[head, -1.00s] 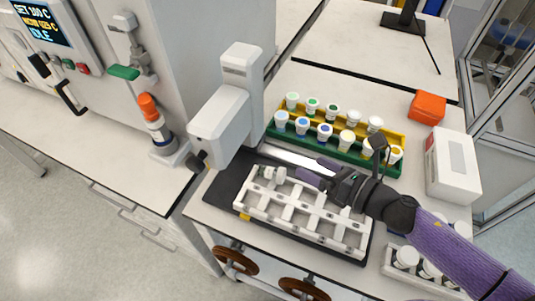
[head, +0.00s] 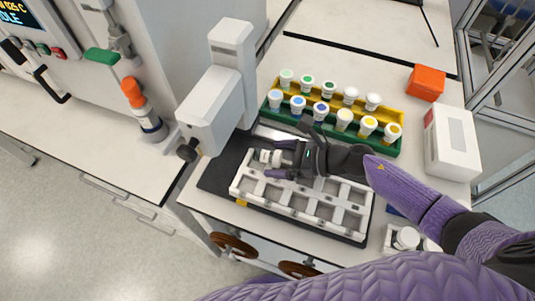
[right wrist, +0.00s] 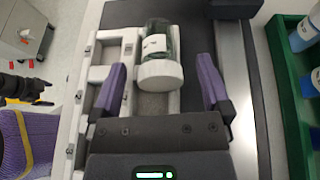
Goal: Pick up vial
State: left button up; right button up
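A clear vial with a white cap (right wrist: 160,57) lies on its side at the far left end of the white rack (right wrist: 102,52). In the head view the vial (head: 266,157) shows small, partly behind my right gripper. My right gripper (head: 280,159) is low over the rack, pointing left. In the right wrist view its two purple fingers (right wrist: 163,90) are open and apart, with the cap just ahead between them and nothing gripped. My left gripper is not clearly shown; a blurred dark part and a purple sleeve at the left edge of the wrist view may be my left arm.
Behind the rack, a green and yellow holder (head: 376,143) carries several capped bottles. A white device (head: 215,100) with a black knob stands close left of the rack. An orange box (head: 426,82) and a white box (head: 452,140) are at the right.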

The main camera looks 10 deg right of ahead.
aim_at(279, 155)
jog(key=c, duration=0.7)
grip_shut()
notch_tip(279, 155, up, 10)
jog(key=p, duration=0.4)
jog(key=shift+f, duration=0.25)
pick_arm(q)
notch_tip(279, 155, up, 4)
pick_arm(e)
jog(key=shift+r, duration=0.3)
jog(key=shift+a+r, duration=0.1)
jog(key=shift+r, duration=0.05)
pick_arm(q)
notch_tip(279, 155, down, 7)
jog(key=b, duration=0.7)
jog(key=shift+d, duration=0.2)
pick_arm(e)
jog(key=s+d+r+m+t+h, duration=0.1)
jog(key=s+d+r, duration=0.2)
jog(key=r, duration=0.2)
jog(key=shift+s+d+r, duration=0.2)
jog(key=shift+d, duration=0.2)
